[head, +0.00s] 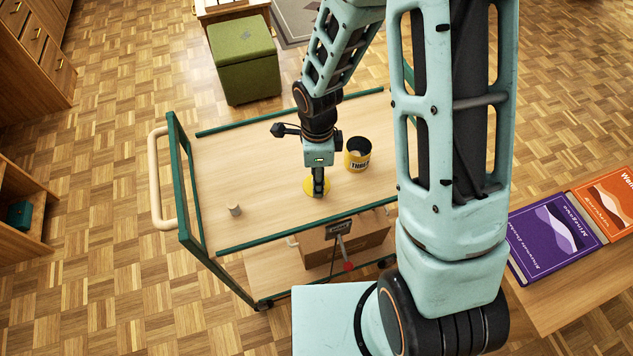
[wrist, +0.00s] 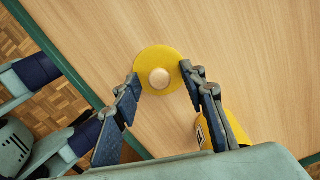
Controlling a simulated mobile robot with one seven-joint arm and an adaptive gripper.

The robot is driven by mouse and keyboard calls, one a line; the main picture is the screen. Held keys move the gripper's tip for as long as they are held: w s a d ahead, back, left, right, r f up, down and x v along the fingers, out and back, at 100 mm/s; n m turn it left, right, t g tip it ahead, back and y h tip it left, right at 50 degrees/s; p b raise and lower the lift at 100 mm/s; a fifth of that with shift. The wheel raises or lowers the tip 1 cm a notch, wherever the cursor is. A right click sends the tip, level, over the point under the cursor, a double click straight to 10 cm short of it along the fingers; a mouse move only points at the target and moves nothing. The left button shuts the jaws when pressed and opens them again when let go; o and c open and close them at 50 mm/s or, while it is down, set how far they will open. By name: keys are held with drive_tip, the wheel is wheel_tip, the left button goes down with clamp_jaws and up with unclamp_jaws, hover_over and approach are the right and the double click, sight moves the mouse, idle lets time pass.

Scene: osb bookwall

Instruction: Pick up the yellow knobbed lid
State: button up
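The yellow knobbed lid (head: 308,188) lies on the wooden top of the green-railed cart, partly hidden by my gripper in the head view. In the wrist view the lid (wrist: 160,56) is a flat yellow disc with a pale round knob (wrist: 160,78). My gripper (head: 318,192) points down over the lid. In the wrist view my gripper (wrist: 160,74) is open, with one fingertip at each side of the lid. The knob is between the fingers, with a gap on both sides. I cannot tell whether the fingertips touch the lid's rim.
A yellow open-topped canister (head: 357,155) stands on the cart top (head: 260,165), just right of the lid. A small pale cylinder (head: 234,209) stands near the left front. Green rails (head: 280,238) edge the cart. The cart top's left part is mostly clear.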

drive_tip(key=shift+c, duration=0.6)
drive_tip(key=c, duration=0.9)
drive_tip(key=shift+c, duration=0.2)
